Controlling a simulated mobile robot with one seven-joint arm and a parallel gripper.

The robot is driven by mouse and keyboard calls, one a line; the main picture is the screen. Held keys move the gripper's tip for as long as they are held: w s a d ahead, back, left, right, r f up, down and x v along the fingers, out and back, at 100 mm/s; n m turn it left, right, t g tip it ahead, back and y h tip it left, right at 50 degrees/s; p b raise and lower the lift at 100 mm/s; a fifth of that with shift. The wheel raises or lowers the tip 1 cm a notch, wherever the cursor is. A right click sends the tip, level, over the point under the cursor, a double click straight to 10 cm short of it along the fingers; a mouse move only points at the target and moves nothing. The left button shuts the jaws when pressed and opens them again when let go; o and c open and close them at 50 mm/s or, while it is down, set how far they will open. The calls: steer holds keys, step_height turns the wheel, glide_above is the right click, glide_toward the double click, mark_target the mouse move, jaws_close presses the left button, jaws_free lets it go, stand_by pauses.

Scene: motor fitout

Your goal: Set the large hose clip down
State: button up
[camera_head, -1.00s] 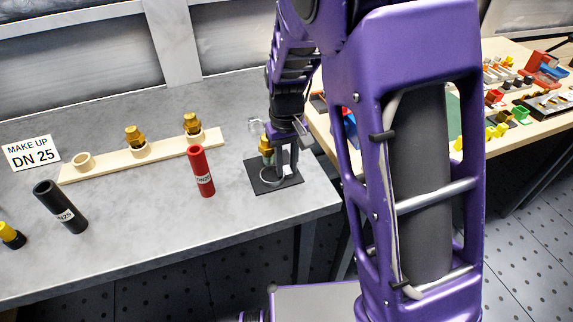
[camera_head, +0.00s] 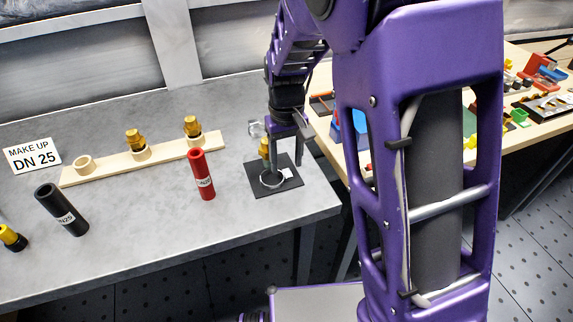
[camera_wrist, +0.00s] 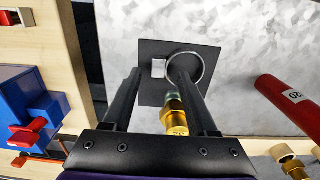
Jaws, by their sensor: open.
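The large hose clip is a thin silver ring (camera_head: 272,187) lying on a black square mat (camera_head: 262,190) near the bench's right front corner. In the wrist view the ring (camera_wrist: 203,66) lies near the tip of my gripper's right finger. My gripper (camera_wrist: 158,72) is open, with its two fingers apart over the mat (camera_wrist: 150,98). In the head view my gripper (camera_head: 286,163) is just above the mat's back part. A small pale block (camera_wrist: 158,68) shows between the fingertips; whether it is part of the clip is unclear.
A brass fitting (camera_wrist: 174,118) shows close by the fingers. A red hose (camera_head: 202,175) and a black hose (camera_head: 62,209) stand to the left. Behind them is a wooden rack (camera_head: 110,165) with brass fittings. Another bench with coloured parts is at right.

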mark_target(287, 173)
step_height(287, 173, up, 10)
steer(key=p, duration=0.1)
steer(key=shift+f, duration=0.2)
